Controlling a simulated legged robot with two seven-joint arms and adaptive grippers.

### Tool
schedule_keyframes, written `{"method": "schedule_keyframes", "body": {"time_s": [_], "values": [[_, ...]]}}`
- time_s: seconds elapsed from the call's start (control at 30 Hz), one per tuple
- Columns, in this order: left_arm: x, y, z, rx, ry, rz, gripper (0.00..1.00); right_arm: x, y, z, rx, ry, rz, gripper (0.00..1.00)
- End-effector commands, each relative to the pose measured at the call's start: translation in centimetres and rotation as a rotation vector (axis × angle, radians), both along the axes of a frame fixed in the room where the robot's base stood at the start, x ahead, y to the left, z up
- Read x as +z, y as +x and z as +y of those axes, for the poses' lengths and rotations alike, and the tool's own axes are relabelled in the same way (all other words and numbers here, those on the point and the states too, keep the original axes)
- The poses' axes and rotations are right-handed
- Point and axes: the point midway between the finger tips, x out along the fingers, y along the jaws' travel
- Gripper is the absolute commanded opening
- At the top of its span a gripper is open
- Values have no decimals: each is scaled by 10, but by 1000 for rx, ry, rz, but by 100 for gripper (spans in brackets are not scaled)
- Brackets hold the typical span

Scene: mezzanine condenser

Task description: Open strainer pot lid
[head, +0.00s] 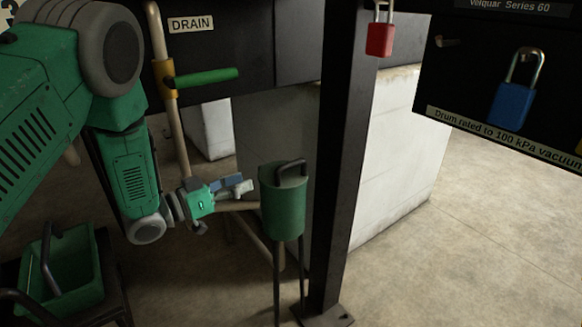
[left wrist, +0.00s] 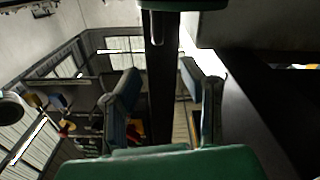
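The strainer pot (head: 283,208) is a green cylinder on thin dark legs, left of the dark post in the head view. A dark bent handle (head: 291,163) stands at its top, where the lid is. The top is small and dark, so I cannot tell the lid's exact position. My left gripper (head: 241,185) is just left of the pot's upper part, pointing at it, apparently apart from it. In the left wrist view the two fingers (left wrist: 163,103) are spread with nothing held between them. A green edge (left wrist: 183,5) shows at the top there. My right gripper is not seen.
A dark post (head: 342,150) stands close right of the pot, with a red padlock (head: 380,39) high up. A green-handled drain valve (head: 205,77) is above my gripper. A green bin (head: 62,270) is at lower left. A blue padlock (head: 515,92) hangs on the right panel.

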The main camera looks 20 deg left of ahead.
Motion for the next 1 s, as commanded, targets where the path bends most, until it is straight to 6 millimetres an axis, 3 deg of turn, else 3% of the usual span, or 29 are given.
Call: {"method": "schedule_keyframes", "body": {"time_s": [0.2, 0.5, 0.7, 1.0], "values": [[-3, 38, -31, -4, 3, -2, 36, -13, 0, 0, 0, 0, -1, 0], [-3, 81, -63, -1, 0, 1, 36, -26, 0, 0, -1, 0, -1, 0], [-2, 92, -72, 1, 0, 3, 36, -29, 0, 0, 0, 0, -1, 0], [-1, 94, -73, 2, -1, 4, 36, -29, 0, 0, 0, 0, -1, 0]]}}
